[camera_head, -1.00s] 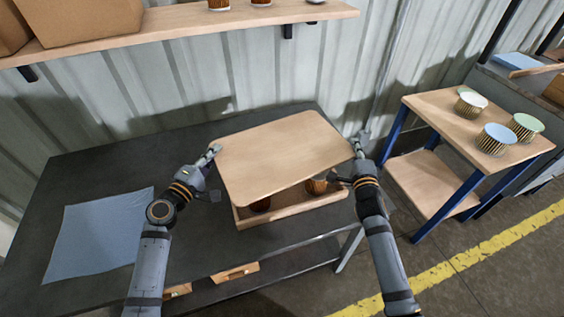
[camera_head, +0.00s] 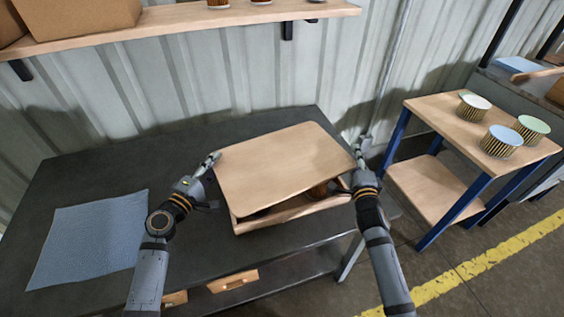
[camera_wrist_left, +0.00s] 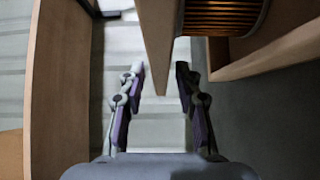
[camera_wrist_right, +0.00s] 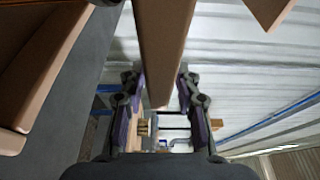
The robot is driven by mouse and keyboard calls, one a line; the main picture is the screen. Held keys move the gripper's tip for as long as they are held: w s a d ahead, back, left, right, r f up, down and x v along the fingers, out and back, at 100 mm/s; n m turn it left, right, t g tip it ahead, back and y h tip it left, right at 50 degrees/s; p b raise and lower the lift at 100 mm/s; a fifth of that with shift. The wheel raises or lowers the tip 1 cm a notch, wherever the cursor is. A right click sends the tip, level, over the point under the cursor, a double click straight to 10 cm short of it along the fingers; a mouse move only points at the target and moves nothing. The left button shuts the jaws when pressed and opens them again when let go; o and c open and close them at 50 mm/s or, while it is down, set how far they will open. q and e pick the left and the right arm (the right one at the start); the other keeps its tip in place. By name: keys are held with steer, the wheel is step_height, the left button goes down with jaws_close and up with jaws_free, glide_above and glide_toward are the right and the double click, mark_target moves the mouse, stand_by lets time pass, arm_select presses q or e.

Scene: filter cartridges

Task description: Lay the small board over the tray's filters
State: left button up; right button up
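The small wooden board (camera_head: 283,165) lies over the tray (camera_head: 290,211) in the head view, covering most of it. Dark gaps and part of a brown filter (camera_head: 318,190) show under its front edge. In the left wrist view a ribbed filter (camera_wrist_left: 222,16) sits close against the board's underside. My left gripper (camera_head: 212,162) is at the board's left end. Its fingers (camera_wrist_left: 160,78) stand either side of the board's edge (camera_wrist_left: 158,45), with gaps. My right gripper (camera_head: 352,170) is at the right end, its fingers (camera_wrist_right: 158,85) apart around the edge (camera_wrist_right: 163,45).
A blue cloth (camera_head: 90,238) lies on the dark table (camera_head: 130,170) at the left. A side stand (camera_head: 450,115) at the right holds several ribbed filters with coloured tops (camera_head: 500,140). A wooden shelf (camera_head: 180,25) with boxes (camera_head: 85,20) runs along the back wall.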

arm_select(q)
steer(key=v, duration=1.2)
arm_select(e)
steer(key=s+a, duration=0.1)
steer(key=s, duration=1.1)
arm_select(q)
steer(key=shift+f, duration=0.1)
arm_select(e)
steer(key=shift+a, duration=0.1)
